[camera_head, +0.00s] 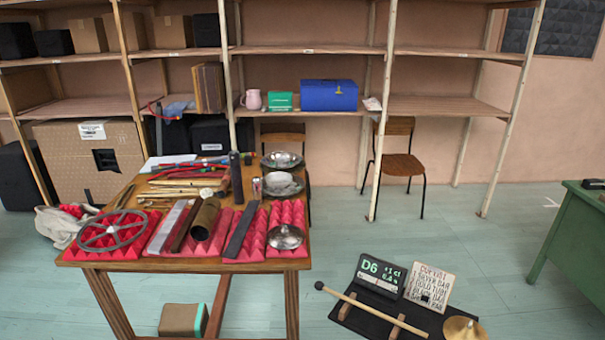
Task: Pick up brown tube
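The brown tube (205,219) lies on the pink-red pyramid foam (258,246) near the front of the wooden table. Its open end faces the front. A dark brown bar (184,226) lies close along its left side, and a dark grey bar (241,230) lies to its right with a strip of foam between. Neither of my grippers shows in the head view.
A metal ring wheel (112,231) lies left on the table, and metal bowls (284,237) stand right. A black cylinder (236,178) stands upright behind the tube. A mallet (372,309) lies on a low stand at the right. Open floor lies beyond.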

